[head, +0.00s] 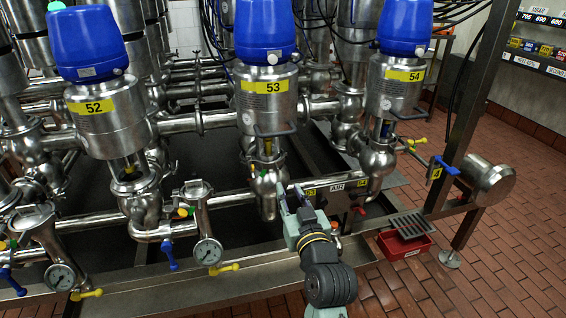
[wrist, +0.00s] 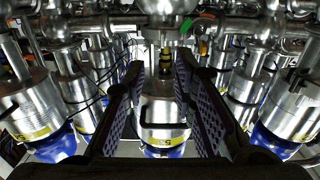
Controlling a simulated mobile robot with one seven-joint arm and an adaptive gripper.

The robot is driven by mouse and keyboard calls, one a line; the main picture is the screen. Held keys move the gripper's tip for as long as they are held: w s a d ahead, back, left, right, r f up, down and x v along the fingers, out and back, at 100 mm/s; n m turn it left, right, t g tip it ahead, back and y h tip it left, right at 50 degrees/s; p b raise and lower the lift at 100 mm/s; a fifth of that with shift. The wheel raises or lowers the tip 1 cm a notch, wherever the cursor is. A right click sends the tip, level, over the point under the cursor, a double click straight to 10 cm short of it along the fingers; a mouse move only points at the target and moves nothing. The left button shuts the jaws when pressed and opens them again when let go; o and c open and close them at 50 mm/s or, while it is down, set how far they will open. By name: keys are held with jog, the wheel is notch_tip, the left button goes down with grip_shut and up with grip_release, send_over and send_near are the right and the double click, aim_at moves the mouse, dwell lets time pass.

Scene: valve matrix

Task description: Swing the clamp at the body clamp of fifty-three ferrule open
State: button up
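Valve 53 (head: 268,95) stands in the middle of the head view, with a blue cap, a steel cylinder and a yellow 53 label. Its lower steel body (head: 267,185) hangs below an open yoke. The body clamp is too small to make out clearly, and I cannot tell whether it is shut. My gripper (head: 292,197) is open and empty, just right of and in front of the lower body. In the wrist view the valve appears upside down; its cylinder (wrist: 164,110) shows between the spread fingers, with the body (wrist: 167,8) at the top edge. I see no contact.
Valve 52 (head: 100,115) stands left and valve 54 (head: 395,90) right. A dark bar handle (head: 275,131) juts from valve 53. A pressure gauge (head: 208,251) stands lower left. A red tray (head: 404,245) lies on the brick floor.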

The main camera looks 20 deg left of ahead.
aim_at(278, 170)
jog(key=p+x, duration=0.2)
jog(key=x, duration=0.8)
jog(key=shift+a+r, duration=0.15)
jog(key=shift+a, duration=0.1)
grip_shut()
dwell(0.4)
